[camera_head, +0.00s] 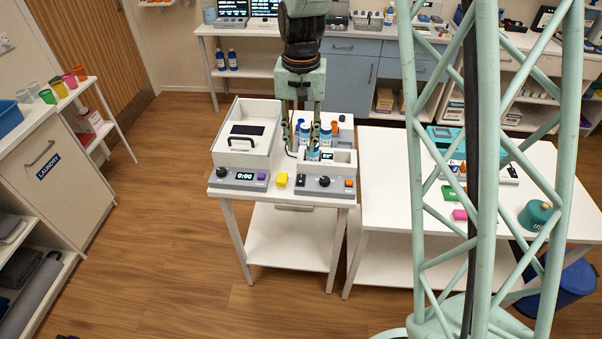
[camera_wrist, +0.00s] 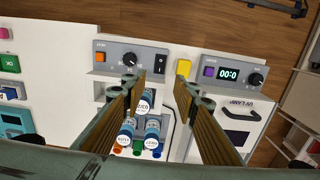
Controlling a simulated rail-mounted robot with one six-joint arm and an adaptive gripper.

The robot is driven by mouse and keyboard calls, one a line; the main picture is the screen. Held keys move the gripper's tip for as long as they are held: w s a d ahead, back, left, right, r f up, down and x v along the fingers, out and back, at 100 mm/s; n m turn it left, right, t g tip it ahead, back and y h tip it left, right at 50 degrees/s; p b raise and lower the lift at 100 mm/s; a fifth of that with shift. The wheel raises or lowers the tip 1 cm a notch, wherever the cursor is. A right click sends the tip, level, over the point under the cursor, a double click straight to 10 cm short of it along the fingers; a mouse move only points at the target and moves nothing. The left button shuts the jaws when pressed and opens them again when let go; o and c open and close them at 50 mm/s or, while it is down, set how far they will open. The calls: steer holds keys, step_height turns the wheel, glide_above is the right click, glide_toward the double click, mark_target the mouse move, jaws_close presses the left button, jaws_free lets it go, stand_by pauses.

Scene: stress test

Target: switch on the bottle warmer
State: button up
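The bottle warmer (camera_head: 340,160) is a white box with a grey front panel (camera_head: 328,188) on the small white table. The panel carries a black knob (camera_head: 324,181) and an orange button (camera_head: 349,183); in the wrist view the orange button (camera_wrist: 100,57) and knob (camera_wrist: 130,58) show clearly. Several blue-and-white bottles (camera_wrist: 143,104) stand at the warmer. My gripper (camera_wrist: 157,88) points down above the bottles, its fingers wide apart and nothing visibly held between them. In the head view my gripper (camera_head: 302,138) is behind the warmer's front panel. The panel markings are too small to read.
A white UV-lamp box (camera_head: 245,135) with a knob, lit display and purple button stands left of the warmer. A yellow block (camera_head: 282,179) sits between their panels. A second white table (camera_head: 400,165) with small items is at right. The floor in front is clear.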

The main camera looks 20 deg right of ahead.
mark_target(301, 178)
steer(key=shift+f+b, duration=0.45)
steer(key=shift+f, duration=6.3)
steer(key=shift+c, duration=0.8)
steer(key=c, duration=0.7)
